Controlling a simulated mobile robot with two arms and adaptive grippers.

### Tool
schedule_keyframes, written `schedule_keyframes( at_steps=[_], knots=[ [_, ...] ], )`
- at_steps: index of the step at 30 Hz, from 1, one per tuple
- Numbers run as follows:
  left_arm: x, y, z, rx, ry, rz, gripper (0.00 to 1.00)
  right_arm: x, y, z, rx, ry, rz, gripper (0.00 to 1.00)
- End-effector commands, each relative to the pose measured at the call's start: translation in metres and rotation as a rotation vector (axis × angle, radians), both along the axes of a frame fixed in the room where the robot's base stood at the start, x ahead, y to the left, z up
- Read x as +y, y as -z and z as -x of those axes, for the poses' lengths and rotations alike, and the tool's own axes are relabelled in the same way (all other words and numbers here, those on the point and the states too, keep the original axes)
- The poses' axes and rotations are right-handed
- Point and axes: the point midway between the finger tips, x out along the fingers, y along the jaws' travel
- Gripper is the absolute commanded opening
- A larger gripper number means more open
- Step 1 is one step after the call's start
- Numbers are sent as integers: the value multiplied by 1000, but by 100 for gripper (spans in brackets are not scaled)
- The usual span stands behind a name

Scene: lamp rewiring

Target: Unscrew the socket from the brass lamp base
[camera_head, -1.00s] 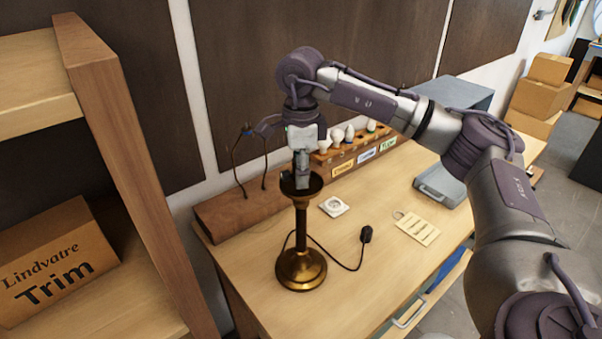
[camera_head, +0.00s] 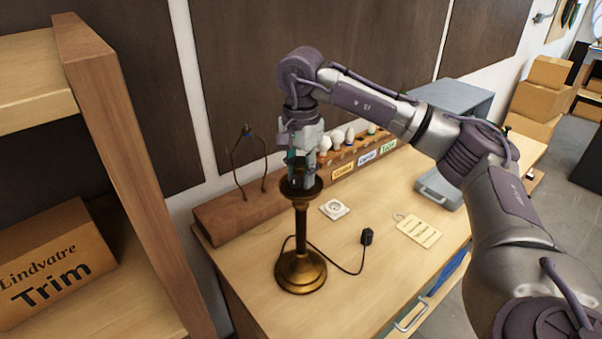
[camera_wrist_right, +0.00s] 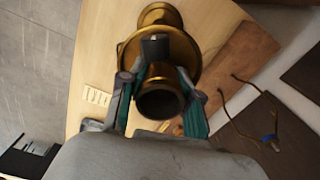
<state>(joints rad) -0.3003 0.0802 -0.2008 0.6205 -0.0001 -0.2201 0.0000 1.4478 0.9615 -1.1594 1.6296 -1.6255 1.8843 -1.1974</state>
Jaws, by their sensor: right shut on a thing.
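The brass lamp base (camera_head: 301,271) stands upright on the workbench, with a dark stem and a cup at its top. My right gripper (camera_head: 301,183) points down into that cup from above. In the right wrist view, my right gripper (camera_wrist_right: 160,92) has its teal-sided fingers on either side of the dark, round-mouthed socket (camera_wrist_right: 160,104) and is shut on it. The brass cup and foot (camera_wrist_right: 158,14) show behind the socket. In the head view the fingers mostly hide the socket. Whether the socket still sits in its thread cannot be told. My left gripper is not in view.
A black cord with a plug (camera_head: 366,237) lies right of the lamp. A white square plate (camera_head: 334,208), a label card (camera_head: 418,229) and a wooden bulb rack (camera_head: 345,165) are nearby. The bench's front right is clear.

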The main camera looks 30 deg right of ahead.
Motion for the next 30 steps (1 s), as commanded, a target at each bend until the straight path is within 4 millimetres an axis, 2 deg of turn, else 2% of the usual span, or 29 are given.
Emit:
schedule_keyframes(
  at_steps=[8, 21, 30],
  knots=[
    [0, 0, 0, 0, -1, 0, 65, 0, -2, 0, -5, -21, -1, 2],
    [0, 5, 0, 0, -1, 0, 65, 0, -2, 0, -5, -645, -1, 2],
    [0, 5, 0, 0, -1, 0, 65, 0, -3, 0, -6, -700, -1, 2]
  ],
)
